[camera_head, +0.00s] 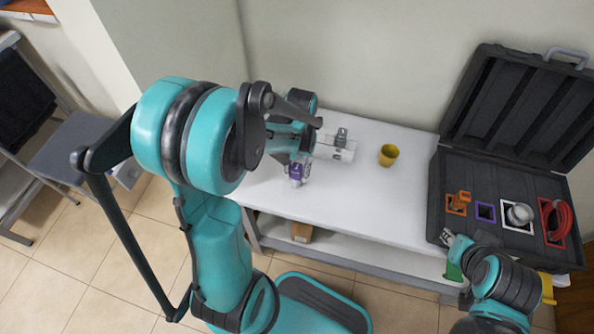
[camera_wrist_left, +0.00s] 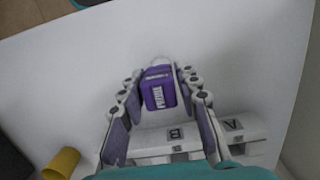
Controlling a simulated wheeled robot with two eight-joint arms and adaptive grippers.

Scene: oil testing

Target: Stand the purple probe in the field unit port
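The purple probe (camera_head: 296,172) is near the front left of the white table, at my left gripper (camera_head: 303,160). In the left wrist view the purple probe (camera_wrist_left: 160,90) sits between the fingertips of the left gripper (camera_wrist_left: 161,76), which press close on both its sides. Its height above the table is hard to tell. The white field unit (camera_head: 338,150) lies just right of the gripper; in the left wrist view the field unit (camera_wrist_left: 245,128) shows letters A and B. The arm hides part of it. My right gripper (camera_head: 452,238) is by the case, its fingers seemingly apart.
A yellow cup (camera_head: 389,154) stands on the table (camera_head: 375,205), right of the field unit. An open black case (camera_head: 445,190) at the right holds orange, white and red items; its purple-framed slot (camera_head: 485,211) looks empty. The table's front middle is clear.

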